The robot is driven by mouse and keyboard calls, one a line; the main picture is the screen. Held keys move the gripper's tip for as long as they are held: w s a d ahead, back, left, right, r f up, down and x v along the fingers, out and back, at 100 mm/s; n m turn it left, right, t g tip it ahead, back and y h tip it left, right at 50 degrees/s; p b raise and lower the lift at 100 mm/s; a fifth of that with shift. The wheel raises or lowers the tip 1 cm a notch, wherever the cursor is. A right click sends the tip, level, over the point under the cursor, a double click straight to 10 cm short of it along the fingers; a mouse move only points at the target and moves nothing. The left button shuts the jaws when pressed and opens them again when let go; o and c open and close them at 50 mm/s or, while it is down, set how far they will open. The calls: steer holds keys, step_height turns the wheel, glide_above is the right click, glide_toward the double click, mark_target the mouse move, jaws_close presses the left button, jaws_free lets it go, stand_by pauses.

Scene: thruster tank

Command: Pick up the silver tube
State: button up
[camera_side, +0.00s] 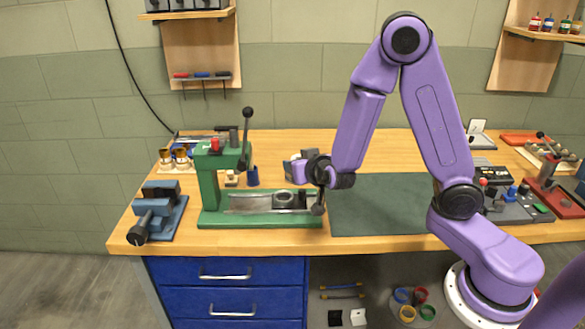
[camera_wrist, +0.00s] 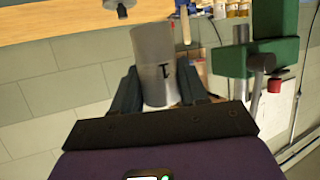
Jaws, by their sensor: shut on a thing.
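The silver tube (camera_wrist: 153,48) is a plain grey cylinder with a small dark mark on its side. In the wrist view it stands between the two dark fingers of my gripper (camera_wrist: 158,88), which is shut on it. In the side view my gripper (camera_side: 300,171) is above the back of the workbench, just right of the green press. I cannot make out the tube clearly there. Whether the tube touches the bench cannot be told.
The green press (camera_side: 207,190) with its black-knobbed lever stands close left of my gripper; its green body also shows at right in the wrist view (camera_wrist: 276,58). A blue vise (camera_side: 160,208) is at far left. A dark green mat (camera_side: 380,212) lies clear.

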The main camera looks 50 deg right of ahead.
steer(key=shift+s+r, duration=1.65)
steer(key=shift+s, duration=2)
steer(key=w+d+f+m+g+h, duration=0.2)
steer(key=d+f, duration=0.2)
steer(key=d, duration=0.4)
steer(key=w+d+f+m+g+h, duration=0.1)
steer(key=d+f+m+h, duration=0.15)
steer(key=d+f, duration=0.35)
steer(key=shift+d+f, duration=0.15)
steer(key=shift+f, duration=0.8)
steer(key=shift+d+f, duration=0.2)
steer(key=shift+f, duration=0.7)
steer(key=shift+d+f, duration=0.15)
steer(key=shift+f, duration=0.8)
steer(key=shift+f, duration=0.15)
steer(key=shift+f, duration=0.1)
